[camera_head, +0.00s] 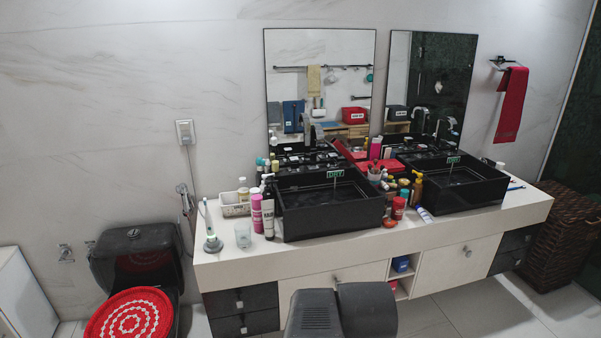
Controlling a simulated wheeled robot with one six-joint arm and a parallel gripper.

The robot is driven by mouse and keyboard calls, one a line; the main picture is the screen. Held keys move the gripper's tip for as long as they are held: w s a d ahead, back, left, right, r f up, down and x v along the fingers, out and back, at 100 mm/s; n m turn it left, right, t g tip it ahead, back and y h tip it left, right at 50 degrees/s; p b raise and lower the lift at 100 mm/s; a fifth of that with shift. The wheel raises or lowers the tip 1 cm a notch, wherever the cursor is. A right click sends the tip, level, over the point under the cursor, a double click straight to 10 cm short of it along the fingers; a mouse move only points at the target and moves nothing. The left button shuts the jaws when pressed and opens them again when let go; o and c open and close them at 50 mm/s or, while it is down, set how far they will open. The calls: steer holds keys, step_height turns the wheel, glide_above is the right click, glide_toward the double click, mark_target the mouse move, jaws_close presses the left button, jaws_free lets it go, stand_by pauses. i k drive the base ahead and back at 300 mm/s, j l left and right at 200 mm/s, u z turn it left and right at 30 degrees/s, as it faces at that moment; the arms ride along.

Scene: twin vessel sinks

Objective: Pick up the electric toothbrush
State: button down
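The electric toothbrush (208,226) stands upright at the left end of the white countertop (290,258). It is white with a greenish grey lower part and seems to sit on a small round base. Nothing covers it in the head view. A clear glass (243,235) stands close to its right. A dark grey part of my arm shows at the bottom middle of the picture, in front of the counter and well to the right of the toothbrush. No gripper fingers show, so I cannot see whether anything is held.
Pink and white bottles (257,213) and a white basket (236,204) stand right of the toothbrush. Two black vessel sinks (330,215) (455,192) fill much of the counter. A black toilet with a red cover (130,315) is at lower left. The wall behind has mirrors (320,90).

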mark_target(208, 222)
steer(key=i+j, duration=0.25)
steer(key=i, duration=0.3)
steer(key=i+j+u, duration=0.1)
steer(key=i+j, duration=0.15)
steer(key=i, duration=0.25)
steer(key=i+j, duration=0.2)
steer(key=i, duration=0.35)
